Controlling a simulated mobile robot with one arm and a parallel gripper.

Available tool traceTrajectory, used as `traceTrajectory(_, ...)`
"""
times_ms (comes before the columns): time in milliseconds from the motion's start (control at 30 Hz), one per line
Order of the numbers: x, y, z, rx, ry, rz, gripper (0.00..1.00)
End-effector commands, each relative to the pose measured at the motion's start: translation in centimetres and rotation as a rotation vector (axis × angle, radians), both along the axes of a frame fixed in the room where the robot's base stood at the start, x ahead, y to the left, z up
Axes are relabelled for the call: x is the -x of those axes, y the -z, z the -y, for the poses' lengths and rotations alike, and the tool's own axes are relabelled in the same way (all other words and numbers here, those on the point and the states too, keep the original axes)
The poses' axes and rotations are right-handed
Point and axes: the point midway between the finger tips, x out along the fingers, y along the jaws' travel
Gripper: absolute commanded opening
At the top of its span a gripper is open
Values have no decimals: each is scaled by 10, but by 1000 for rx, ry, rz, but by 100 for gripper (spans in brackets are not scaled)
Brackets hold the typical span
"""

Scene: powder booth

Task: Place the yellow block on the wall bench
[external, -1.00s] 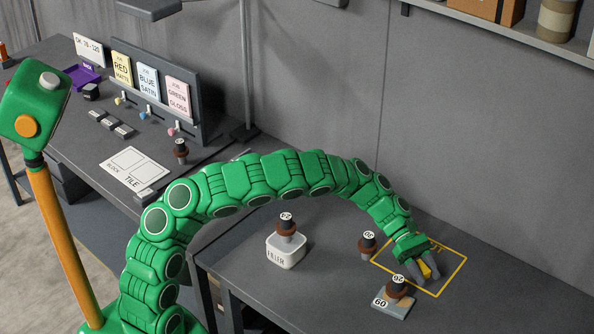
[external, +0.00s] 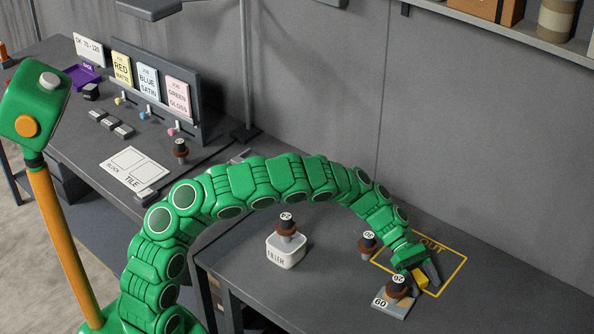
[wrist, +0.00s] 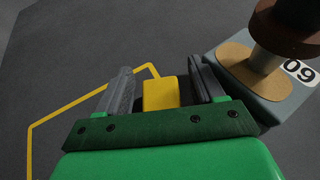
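The yellow block (external: 420,279) is low at the wall bench (external: 330,245), near the front edge of the yellow OUT outline (external: 453,277). I cannot tell for sure whether it rests on the bench top. In the wrist view the block (wrist: 161,92) stands between my two fingers, with a narrow gap showing on each side. My gripper (wrist: 160,88) is open around the block and points down at the bench. In the external view my gripper (external: 422,277) partly covers the block and the outline.
A grey slab labelled 60 (external: 385,302) carries a brown-knobbed piece (external: 398,288) close beside my gripper. Another knobbed piece (external: 367,245) stands left of the outline. A white FILLER container (external: 285,250) stands farther left. The right part of the bench is clear.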

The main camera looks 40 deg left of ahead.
Motion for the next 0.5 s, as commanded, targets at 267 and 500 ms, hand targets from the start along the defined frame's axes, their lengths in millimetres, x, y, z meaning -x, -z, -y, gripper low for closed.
traceTrajectory(267, 0, -2, 0, 0, 0, 0, 67)
traceTrajectory(500, -8, -10, -18, 0, -1, 0, 67)
